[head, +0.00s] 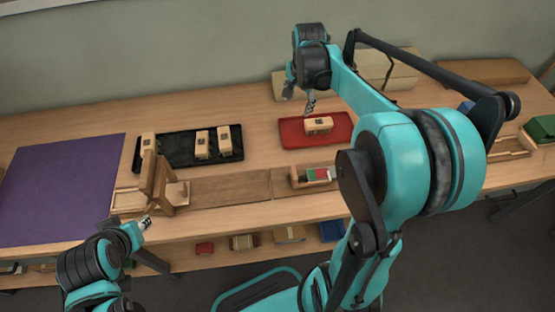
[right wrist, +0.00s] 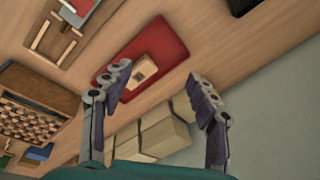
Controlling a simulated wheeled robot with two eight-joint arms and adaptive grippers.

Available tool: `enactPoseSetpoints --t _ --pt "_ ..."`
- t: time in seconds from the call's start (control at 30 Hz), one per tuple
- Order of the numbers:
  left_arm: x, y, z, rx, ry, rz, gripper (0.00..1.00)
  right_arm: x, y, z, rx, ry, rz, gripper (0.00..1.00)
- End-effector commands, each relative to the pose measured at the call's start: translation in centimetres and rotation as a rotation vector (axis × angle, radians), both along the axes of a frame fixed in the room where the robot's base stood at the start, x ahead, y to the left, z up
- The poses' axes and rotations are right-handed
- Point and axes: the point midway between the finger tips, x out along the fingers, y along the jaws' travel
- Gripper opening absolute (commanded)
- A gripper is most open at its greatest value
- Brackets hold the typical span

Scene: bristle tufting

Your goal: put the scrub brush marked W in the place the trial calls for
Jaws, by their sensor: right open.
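A pale wooden brush block (head: 318,125) with a dark mark on top lies on the red tray (head: 290,133); its letter is too small to read. It also shows in the right wrist view (right wrist: 142,71). Three similar marked blocks, left (head: 147,142), middle (head: 202,146) and right (head: 224,141), are on the black tray (head: 178,150). I cannot tell which brush is W. My right gripper (head: 310,104) is open and empty, above and near the red tray's block, apart from it in the right wrist view (right wrist: 163,82). My left gripper (head: 146,222) is by the table's front edge, its jaw state unclear.
A wooden fixture (head: 165,190) stands before the black tray, with a purple mat (head: 60,185) to its left. A wooden holder with a green and red piece (head: 317,175) sits in front of the red tray. Cartons (head: 392,78) stand behind my right arm.

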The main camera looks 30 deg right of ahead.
Motion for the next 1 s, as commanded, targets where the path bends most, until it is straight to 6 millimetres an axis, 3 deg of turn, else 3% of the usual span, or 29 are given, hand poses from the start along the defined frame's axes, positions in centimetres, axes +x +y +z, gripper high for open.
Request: enactPoseSetpoints --t 0.03,0.2,0.43,0.63,1.0 --pt "0.0 0.0 0.0 0.0 0.0 0.0 0.32 -1.7 2.4 0.9 -0.027 -0.027 0.106 0.59" --pt "0.0 0.0 0.0 0.0 0.0 0.0 0.32 -7.0 8.5 2.4 -0.14 -0.125 0.467 0.59" --pt "0.0 0.0 0.0 0.0 0.0 0.0 0.32 -14.0 14.3 1.0 -0.313 -0.248 0.901 0.59" --pt "0.0 0.0 0.0 0.0 0.0 0.0 0.32 -17.0 16.4 -0.7 -0.415 -0.308 1.106 0.59" --pt "0.0 0.0 0.0 0.0 0.0 0.0 0.32 -17.5 16.8 -1.1 -0.438 -0.319 1.146 0.59"
